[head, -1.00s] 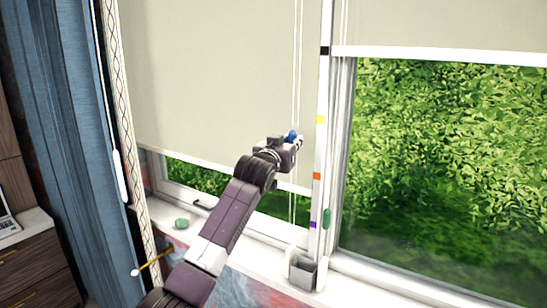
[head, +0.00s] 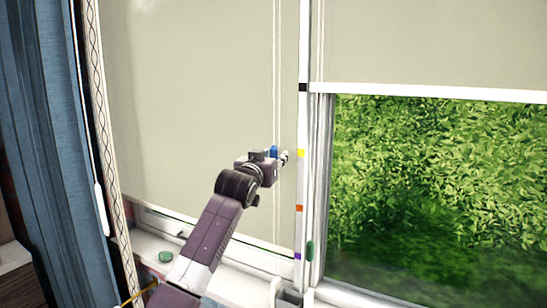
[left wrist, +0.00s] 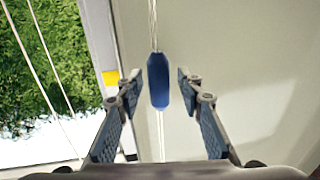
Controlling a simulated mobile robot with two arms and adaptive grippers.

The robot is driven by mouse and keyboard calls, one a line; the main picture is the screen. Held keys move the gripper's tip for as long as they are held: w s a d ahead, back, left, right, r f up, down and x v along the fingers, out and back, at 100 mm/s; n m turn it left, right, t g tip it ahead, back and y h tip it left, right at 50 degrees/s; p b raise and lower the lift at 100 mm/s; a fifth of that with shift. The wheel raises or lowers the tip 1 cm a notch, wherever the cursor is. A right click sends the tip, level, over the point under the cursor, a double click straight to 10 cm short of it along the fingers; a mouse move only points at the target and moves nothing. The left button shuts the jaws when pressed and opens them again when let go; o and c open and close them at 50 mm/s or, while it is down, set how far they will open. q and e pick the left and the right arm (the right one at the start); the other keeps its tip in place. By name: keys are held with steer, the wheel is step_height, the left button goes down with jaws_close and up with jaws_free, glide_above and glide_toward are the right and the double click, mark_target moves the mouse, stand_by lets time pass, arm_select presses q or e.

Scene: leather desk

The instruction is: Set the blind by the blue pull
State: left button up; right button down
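The blue pull (head: 274,152) hangs on thin white cords in front of the left blind (head: 190,100), about level with the yellow mark (head: 300,153) on the post. My left gripper (head: 284,157) is at the pull. In the left wrist view the blue pull (left wrist: 158,80) hangs upright between the two open fingers (left wrist: 160,86), with a gap on each side. The left blind's bottom bar (head: 215,231) meets the post a little above the purple mark (head: 297,256), below the orange mark (head: 299,208). My right gripper is not in view.
The right blind (head: 430,45) ends near the black mark (head: 303,87). A green pull (head: 310,250) hangs just right of the post. A small green object (head: 166,257) lies on the sill. A blue curtain (head: 40,130) hangs at the far left.

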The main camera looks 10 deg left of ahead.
arm_select(q)
steer(key=shift+s, duration=0.35)
steer(key=s+a, duration=0.1)
steer(key=s, duration=1)
steer(key=shift+a, duration=0.4)
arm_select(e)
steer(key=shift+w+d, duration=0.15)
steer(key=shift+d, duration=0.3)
arm_select(q)
steer(key=shift+s, duration=0.1)
